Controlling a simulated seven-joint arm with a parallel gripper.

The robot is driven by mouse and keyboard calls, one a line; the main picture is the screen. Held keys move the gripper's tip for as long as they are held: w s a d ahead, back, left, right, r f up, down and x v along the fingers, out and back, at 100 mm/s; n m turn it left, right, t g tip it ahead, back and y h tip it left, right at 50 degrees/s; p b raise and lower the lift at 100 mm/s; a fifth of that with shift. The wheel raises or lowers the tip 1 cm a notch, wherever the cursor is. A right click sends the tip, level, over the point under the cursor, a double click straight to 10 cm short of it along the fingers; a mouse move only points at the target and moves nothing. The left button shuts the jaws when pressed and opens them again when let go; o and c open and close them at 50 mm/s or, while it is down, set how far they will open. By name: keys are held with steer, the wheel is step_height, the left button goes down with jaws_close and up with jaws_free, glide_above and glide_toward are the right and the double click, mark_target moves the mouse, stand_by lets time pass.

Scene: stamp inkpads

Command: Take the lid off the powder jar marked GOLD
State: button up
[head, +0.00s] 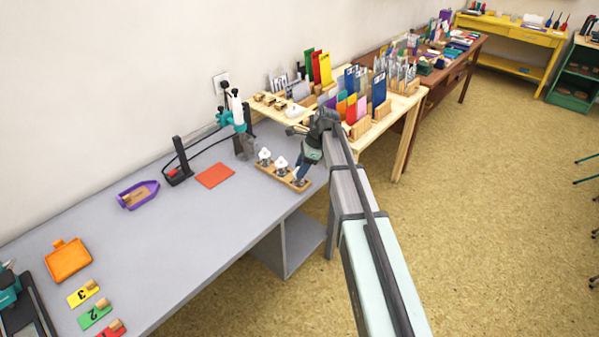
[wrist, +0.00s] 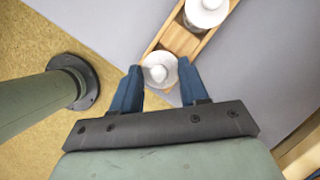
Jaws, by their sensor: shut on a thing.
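A wooden rack (head: 268,171) near the front right corner of the grey table holds small jars with white knobbed lids. Two jars stand to the left, the far one (head: 264,156) and the middle one (head: 281,165). My gripper (head: 299,180) is at the rack's near right end. In the wrist view its blue fingers (wrist: 160,75) are shut on a round white lid (wrist: 158,70), one on each side. Whether that lid still rests on its jar cannot be told. A second white lid (wrist: 207,10) sits further up the rack (wrist: 181,41). No GOLD marking is readable.
An orange-red mat (head: 215,175), a purple tray (head: 138,195) and a teal-and-grey stand (head: 238,120) are left of the rack. A wooden table (head: 398,112) crowded with coloured cards adjoins behind. The grey table's middle (head: 165,245) is clear.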

steer(key=shift+r, duration=0.15)
steer(key=shift+r, duration=0.3)
steer(key=v, duration=0.2)
steer(key=shift+r, duration=0.4)
steer(key=d, duration=1.7)
steer(key=r, duration=0.1)
glide_above(245, 174)
steer(key=d, duration=0.1)
steer(key=shift+w+d+f, duration=0.1)
steer(key=shift+f, duration=2.3)
steer(key=shift+d+f, duration=0.1)
steer(key=shift+f, duration=2.35)
